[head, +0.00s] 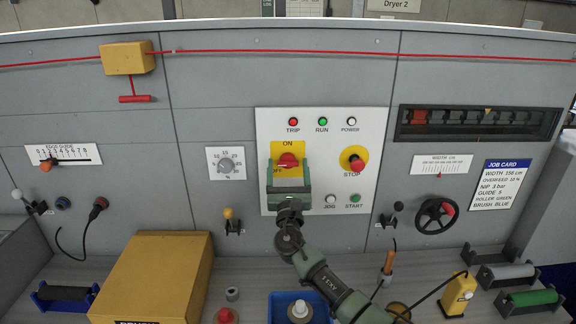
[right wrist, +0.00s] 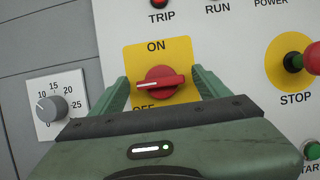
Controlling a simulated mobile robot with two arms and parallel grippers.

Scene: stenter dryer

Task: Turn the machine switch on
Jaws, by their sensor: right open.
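The machine switch is a red rotary knob (head: 288,160) on a yellow plate marked ON at the top and OFF at the lower left. In the right wrist view the knob (right wrist: 161,83) has its bar lying nearly level, with a white mark at its left end. My right gripper (head: 288,170) is in front of the switch, jaws open. In the right wrist view its green fingers (right wrist: 163,88) stand to the left and right of the knob, with gaps on both sides. The gripper body hides the lower part of the plate. My left gripper is not in view.
The red STOP button (head: 356,162) is right of the switch, and the START button (head: 355,198) is below it. A grey dial (head: 226,164) is to the left. Below, a yellow box (head: 155,275) and a blue tray (head: 274,308) stand on the ledge.

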